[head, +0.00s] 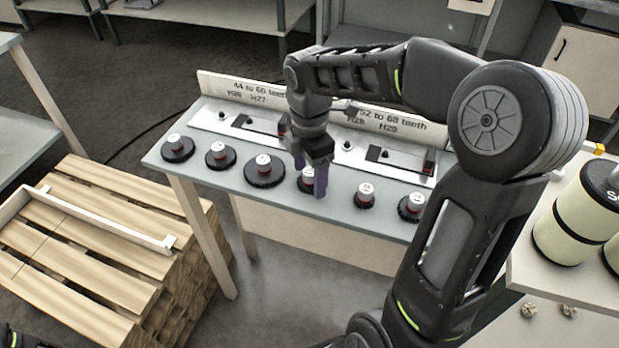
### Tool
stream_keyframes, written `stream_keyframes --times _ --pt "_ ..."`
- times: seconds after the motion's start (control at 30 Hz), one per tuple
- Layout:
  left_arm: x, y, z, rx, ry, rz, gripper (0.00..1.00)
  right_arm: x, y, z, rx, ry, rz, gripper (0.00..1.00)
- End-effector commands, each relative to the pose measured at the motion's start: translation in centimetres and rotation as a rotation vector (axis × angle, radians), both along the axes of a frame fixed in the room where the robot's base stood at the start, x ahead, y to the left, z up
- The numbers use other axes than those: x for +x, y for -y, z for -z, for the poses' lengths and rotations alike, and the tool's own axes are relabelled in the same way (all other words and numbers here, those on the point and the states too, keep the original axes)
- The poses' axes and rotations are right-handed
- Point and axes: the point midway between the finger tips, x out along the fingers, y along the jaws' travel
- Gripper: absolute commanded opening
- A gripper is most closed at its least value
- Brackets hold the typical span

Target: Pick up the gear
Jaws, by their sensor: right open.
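Several dark gears with pale, red-banded hubs stand in a row on the grey table (215,178). The left ones are a gear (178,149), a second gear (220,156) and a larger gear (264,172). Another gear (305,182) is partly hidden by my right gripper (309,180). To its right are a small gear (364,196) and a gear (411,207), near my arm. My right gripper is open, its purple fingers pointing down around or just in front of the partly hidden gear. I cannot tell whether they touch it.
A labelled board (240,90) and pale fixtures (225,124) line the table's back. A wooden pallet stack (90,250) stands at the left. Cream and black cylinders (570,222) stand on a bench at the right. Bare table lies along the front edge.

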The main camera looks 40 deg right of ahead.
Motion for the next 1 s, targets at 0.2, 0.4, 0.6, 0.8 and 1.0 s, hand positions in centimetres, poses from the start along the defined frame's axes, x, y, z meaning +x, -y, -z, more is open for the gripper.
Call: stream_keyframes --times 0.2,0.4,0.6,0.8,1.0 --pt "0.0 0.0 0.0 0.0 0.0 0.0 1.0 0.01 0.0 -0.02 0.0 0.0 0.0 0.63" --pt "0.0 0.0 0.0 0.0 0.0 0.0 1.0 0.01 0.0 -0.02 0.0 0.0 0.0 0.46" --pt "0.0 0.0 0.0 0.0 0.0 0.0 1.0 0.0 0.0 -0.02 0.0 0.0 0.0 0.3" --pt "0.0 0.0 0.0 0.0 0.0 0.0 1.0 0.0 0.0 -0.02 0.0 0.0 0.0 0.14" --pt "0.0 0.0 0.0 0.0 0.0 0.0 1.0 0.0 -0.01 -0.01 0.0 0.0 0.0 0.0"
